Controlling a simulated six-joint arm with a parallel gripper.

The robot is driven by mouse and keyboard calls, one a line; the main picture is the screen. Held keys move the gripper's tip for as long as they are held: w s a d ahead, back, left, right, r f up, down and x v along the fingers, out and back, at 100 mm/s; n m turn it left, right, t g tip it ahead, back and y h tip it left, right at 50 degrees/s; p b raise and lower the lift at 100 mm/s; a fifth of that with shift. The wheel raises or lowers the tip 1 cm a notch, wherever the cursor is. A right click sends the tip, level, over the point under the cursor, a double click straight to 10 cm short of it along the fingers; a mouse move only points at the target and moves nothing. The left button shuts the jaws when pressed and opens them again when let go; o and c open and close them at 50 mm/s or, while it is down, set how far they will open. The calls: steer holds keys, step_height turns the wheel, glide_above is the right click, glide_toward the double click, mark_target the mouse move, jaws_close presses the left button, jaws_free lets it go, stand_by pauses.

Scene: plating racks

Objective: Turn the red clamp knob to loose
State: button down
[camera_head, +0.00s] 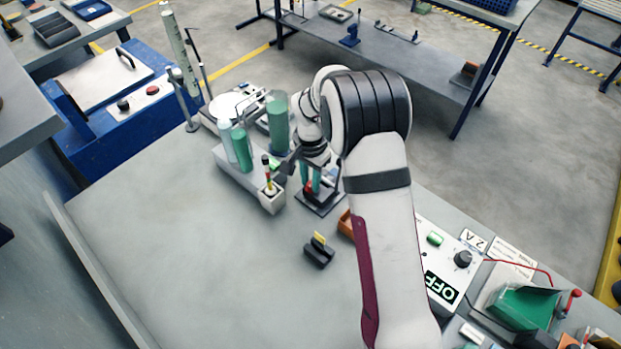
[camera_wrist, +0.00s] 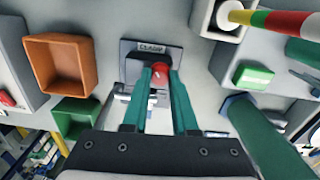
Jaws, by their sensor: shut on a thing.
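The red clamp knob (camera_wrist: 160,70) is in the upper middle of the wrist view, on a dark plate labelled CLAMP (camera_wrist: 150,48). My gripper (camera_wrist: 163,78) has its two teal fingers shut on the knob, one on each side, and they hide part of it. The angle of the knob cannot be read. In the head view my gripper (camera_head: 311,180) reaches down at the fixture behind the arm. A bit of the red knob (camera_head: 309,187) shows between the fingers there, and the dark base plate (camera_head: 322,207) lies below.
In the head view, green-filled cylinders (camera_head: 278,120) and a white holder block (camera_head: 272,203) stand left of the gripper. An orange tray (camera_head: 346,224) is close to the arm. A black block (camera_head: 319,256) lies in front. The bench's left part is clear.

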steer(key=shift+n, duration=1.1)
steer(key=c, duration=0.7)
jaws_free()
step_height(320, 180, up, 16)
steer(key=shift+f, duration=0.1)
